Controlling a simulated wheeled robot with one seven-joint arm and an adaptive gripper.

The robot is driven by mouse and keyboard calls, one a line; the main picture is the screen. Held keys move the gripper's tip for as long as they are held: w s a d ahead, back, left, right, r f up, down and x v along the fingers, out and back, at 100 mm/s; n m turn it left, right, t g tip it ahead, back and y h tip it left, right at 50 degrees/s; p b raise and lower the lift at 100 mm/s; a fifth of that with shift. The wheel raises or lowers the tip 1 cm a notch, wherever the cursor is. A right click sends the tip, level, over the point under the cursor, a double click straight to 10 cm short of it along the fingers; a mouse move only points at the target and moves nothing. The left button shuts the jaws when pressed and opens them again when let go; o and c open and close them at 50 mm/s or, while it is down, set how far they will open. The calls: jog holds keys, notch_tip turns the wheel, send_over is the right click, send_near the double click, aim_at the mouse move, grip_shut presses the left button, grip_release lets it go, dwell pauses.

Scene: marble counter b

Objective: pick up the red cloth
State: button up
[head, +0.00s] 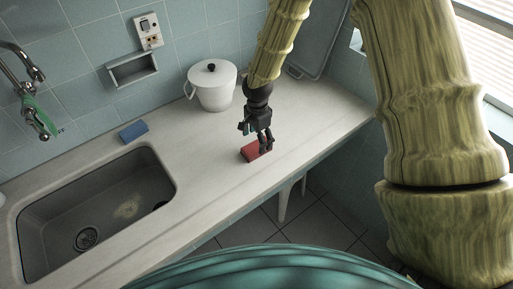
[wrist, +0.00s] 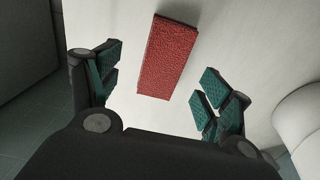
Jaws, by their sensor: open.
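The red cloth (head: 250,152) is a flat, block-like red rectangle lying on the pale counter near its front edge. In the wrist view the red cloth (wrist: 167,57) shows a speckled surface and lies ahead of the fingertips, between their lines. My gripper (head: 264,146) is above and beside the cloth in the head view and hides part of its right side. In the wrist view my gripper (wrist: 157,88) has its green-padded fingers wide apart with nothing between the pads. Whether a finger touches the cloth cannot be told.
A white lidded pot (head: 213,90) stands behind the gripper near the wall. A blue sponge-like block (head: 133,131) lies behind the sink (head: 92,215), which is at the left. The counter's front edge (head: 300,170) is close to the cloth. Bare counter lies between the cloth and sink.

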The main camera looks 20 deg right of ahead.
aim_at(256, 146)
jog(key=f, duration=0.1)
jog(key=w+f+p, duration=0.1)
jog(key=f, duration=0.1)
jog(key=shift+s+f, duration=0.25)
jog(key=shift+f, duration=0.1)
jog(key=shift+w+a+f, duration=0.1)
jog(key=shift+f, duration=0.3)
jog(key=shift+r, duration=0.1)
jog(key=c, duration=1.1)
